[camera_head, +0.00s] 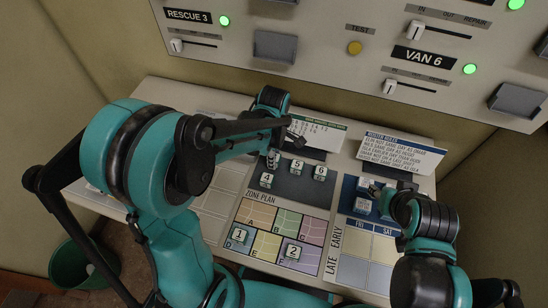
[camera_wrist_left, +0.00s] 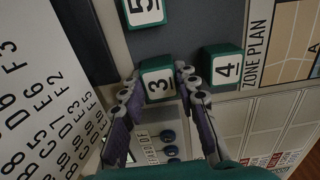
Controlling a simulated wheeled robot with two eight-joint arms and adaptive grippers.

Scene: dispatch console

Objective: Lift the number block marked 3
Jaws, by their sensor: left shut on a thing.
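The number block marked 3 (camera_wrist_left: 158,84) is green with a white face and sits between the two fingers of my left gripper (camera_wrist_left: 160,95) in the left wrist view. The fingers are shut on its sides. In the head view my left gripper (camera_head: 273,156) is at the back left of the dark block tray (camera_head: 300,187) and mostly hides block 3. I cannot tell whether the block is clear of the tray. My right gripper (camera_head: 383,198) is over the blue tray at the right; its fingers are too small to read.
Block 4 (camera_head: 266,180) stands close to block 3, with blocks 5 (camera_head: 297,167) and 6 (camera_head: 320,172) to the right. Blocks 1 (camera_head: 240,235) and 2 (camera_head: 293,251) lie on the zone plan (camera_head: 309,231). Cards (camera_head: 400,150) stand behind the trays.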

